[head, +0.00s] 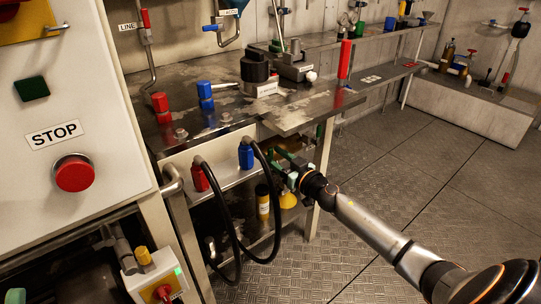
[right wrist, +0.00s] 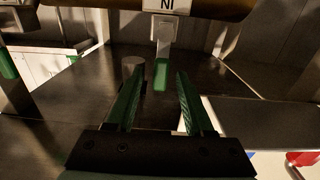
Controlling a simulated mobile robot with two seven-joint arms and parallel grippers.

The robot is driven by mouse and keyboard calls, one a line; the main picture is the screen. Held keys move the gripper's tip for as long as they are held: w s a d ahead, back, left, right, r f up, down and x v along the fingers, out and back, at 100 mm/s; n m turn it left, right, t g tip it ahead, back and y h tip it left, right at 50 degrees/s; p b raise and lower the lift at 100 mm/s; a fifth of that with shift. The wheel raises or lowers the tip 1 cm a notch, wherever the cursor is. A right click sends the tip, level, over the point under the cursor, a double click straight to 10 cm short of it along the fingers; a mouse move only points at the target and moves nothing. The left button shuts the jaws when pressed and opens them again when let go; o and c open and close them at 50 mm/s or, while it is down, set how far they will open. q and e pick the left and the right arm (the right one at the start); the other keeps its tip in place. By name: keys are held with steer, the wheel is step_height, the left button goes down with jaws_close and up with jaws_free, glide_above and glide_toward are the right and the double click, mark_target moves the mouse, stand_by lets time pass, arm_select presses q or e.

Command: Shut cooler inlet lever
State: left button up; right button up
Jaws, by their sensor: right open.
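In the right wrist view, a short lever with a green grip (right wrist: 161,76) hangs from a pale metal stem under a pipe. The pipe carries a white label (right wrist: 167,5) that looks like "IN" upside down. My right gripper (right wrist: 159,80) is open, with its two green-padded fingers on either side of the lever's grip in the picture. I cannot tell if the grip is between the tips or just beyond them; no contact shows. In the head view my right gripper (head: 286,168) reaches under the bench, and the lever cannot be made out there. My left gripper is not in view.
The metal bench (head: 225,118) stands above my right gripper. Two black hoses (head: 233,245) loop down just left of it, near red and blue fittings. A cabinet with a red stop button (head: 75,173) fills the left. The floor at right is clear.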

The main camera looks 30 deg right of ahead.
steer(key=shift+w, duration=0.9)
steer(key=shift+c, duration=0.3)
jaws_close()
stand_by(0.6)
